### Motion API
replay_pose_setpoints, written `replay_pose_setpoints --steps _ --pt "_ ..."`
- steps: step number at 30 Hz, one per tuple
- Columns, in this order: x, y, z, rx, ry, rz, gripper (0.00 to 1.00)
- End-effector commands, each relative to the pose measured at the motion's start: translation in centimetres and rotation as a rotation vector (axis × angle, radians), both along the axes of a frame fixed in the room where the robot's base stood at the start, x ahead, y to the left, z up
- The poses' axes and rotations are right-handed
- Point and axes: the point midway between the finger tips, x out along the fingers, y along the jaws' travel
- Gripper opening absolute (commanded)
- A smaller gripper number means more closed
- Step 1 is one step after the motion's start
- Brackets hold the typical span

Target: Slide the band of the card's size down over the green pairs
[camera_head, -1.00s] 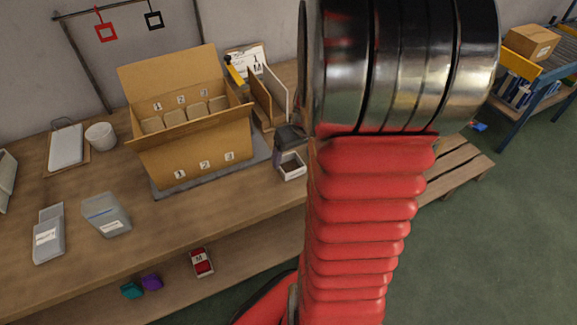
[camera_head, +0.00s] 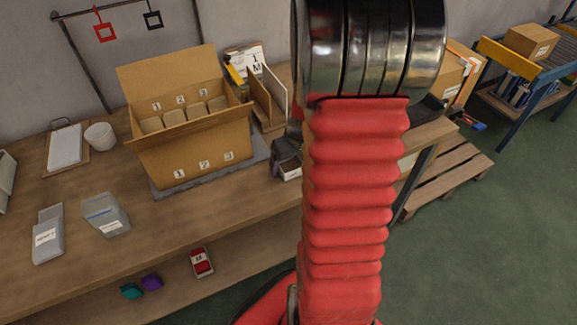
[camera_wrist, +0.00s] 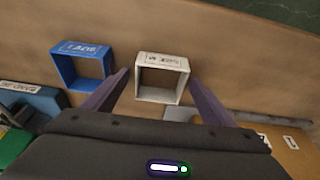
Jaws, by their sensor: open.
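In the wrist view, a white square band (camera_wrist: 162,62) with a printed label lies between the fingertips of my gripper (camera_wrist: 158,80). The jaws are open and apart, one finger on each side of the band; whether they touch it cannot be told. A blue square band (camera_wrist: 80,66) with a label lies to its left. A green thing (camera_wrist: 12,148) shows at the lower left edge, too cut off to name. My gripper is hidden there behind my arm. No green pairs are clearly seen.
A cardboard box (camera_head: 190,150) with numbered compartments stands on the table (camera_head: 120,250). Clear bins (camera_head: 105,214) stand at left. Red (camera_head: 105,32) and black (camera_head: 153,20) square frames hang on a rack. Teal, purple and red items lie on the lower shelf.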

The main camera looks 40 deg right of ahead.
Motion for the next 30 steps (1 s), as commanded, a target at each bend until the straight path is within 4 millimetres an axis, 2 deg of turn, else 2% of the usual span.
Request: replay_pose_setpoints --steps 13,30 --pt "0.01 0.03 0.03 0.000 0.000 0.000 0.77" --pt "0.01 0.04 0.03 0.000 0.000 0.001 0.37"
